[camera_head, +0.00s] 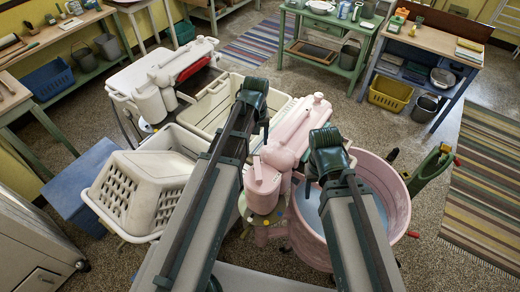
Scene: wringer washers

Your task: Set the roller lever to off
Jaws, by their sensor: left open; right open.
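A pink wringer washer stands close in front of me, with a round pink tub (395,190) holding bluish water. Its pink wringer head (291,138) lies between my two arms, and a pink gear housing (262,188) is at its near end. Small coloured knobs show around the housing, but I cannot tell which part is the roller lever or how it is set. My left gripper (254,97) is open and empty at the left of the wringer head. My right gripper (327,150) is open over the tub's left rim. Their fingers are mostly hidden by the wrists.
A white wringer unit (165,78) stands behind left. A green clamp-like stand (430,168) is right of the tub.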

